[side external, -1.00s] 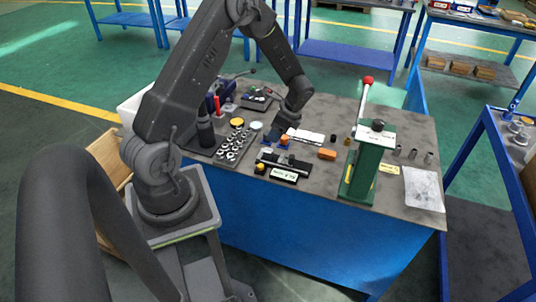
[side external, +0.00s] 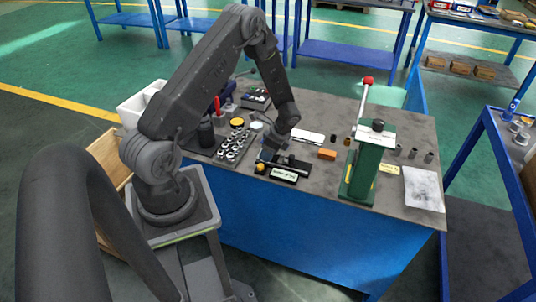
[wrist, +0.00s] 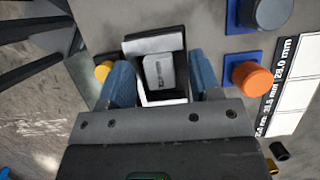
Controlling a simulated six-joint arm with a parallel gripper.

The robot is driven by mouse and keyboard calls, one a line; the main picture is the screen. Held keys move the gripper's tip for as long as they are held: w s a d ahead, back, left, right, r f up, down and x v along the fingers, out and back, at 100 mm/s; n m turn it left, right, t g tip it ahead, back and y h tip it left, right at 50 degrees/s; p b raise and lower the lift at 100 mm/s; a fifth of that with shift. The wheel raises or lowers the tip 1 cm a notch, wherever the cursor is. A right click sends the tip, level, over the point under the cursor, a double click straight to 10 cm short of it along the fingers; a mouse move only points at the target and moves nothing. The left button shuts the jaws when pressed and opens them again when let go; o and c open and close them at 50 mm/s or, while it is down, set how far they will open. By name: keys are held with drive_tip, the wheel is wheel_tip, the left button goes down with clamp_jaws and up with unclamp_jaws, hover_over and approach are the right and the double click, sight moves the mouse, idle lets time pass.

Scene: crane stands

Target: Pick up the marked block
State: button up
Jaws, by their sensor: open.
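The marked block (wrist: 160,72) is a light grey piece with small dark print on its face. In the wrist view it sits inside a dark frame with pale parts along its far and near sides. My gripper (wrist: 163,82) is open, with one blue finger on each side of the block and its frame. I cannot tell whether the fingers touch anything. In the side view my gripper (side external: 271,157) is low over the dark fixture with a label plate (side external: 284,175) at the table's front, and it hides the block there.
An orange cylinder (wrist: 252,79) on a blue pad is close to the right finger, with a dark cylinder (wrist: 264,12) beyond. A printed size strip (wrist: 292,85) lies at the right.

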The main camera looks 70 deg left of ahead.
clamp_jaws()
idle(0.3)
drive_tip(key=shift+r, duration=0.1)
drive_tip(key=shift+r, duration=0.5)
wheel_tip(320, 180, up, 3)
drive_tip(key=shift+f, duration=0.1)
drive_tip(key=s+a+r, duration=0.5)
drive_tip(key=s+r, duration=0.2)
drive_tip(key=s, duration=0.3)
drive_tip(key=w+a+m+t, duration=0.1)
drive_tip(key=w+m+t, duration=0.5)
drive_tip(key=w+m, duration=0.7)
drive_tip(key=m, duration=0.4)
drive_tip(key=shift+w+a+f+m, duration=0.15)
drive_tip(key=shift+w+f+m, duration=0.15)
drive_tip(key=shift+f+m, duration=0.1)
